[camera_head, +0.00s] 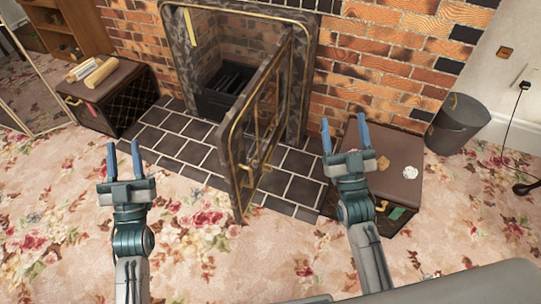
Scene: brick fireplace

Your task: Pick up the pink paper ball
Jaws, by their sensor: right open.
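I cannot clearly make out a pink paper ball. A white crumpled ball (410,172) and a small orange-tan crumpled piece (383,162) lie on top of the brown box (402,150) right of the fireplace. My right gripper (344,121) is open with nothing between its fingers; in the picture it overlaps the left side of that box, left of the tan piece. My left gripper (124,148) is open and empty, over the carpet in front of the left box. Part of the right box is hidden by my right arm.
The metal fireplace door (243,150) stands open between my arms. A dark box (112,100) with rolled logs (94,72) stands left of the hearth. A grey bucket (458,122) stands at the right. The floral carpet (200,240) in front is clear.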

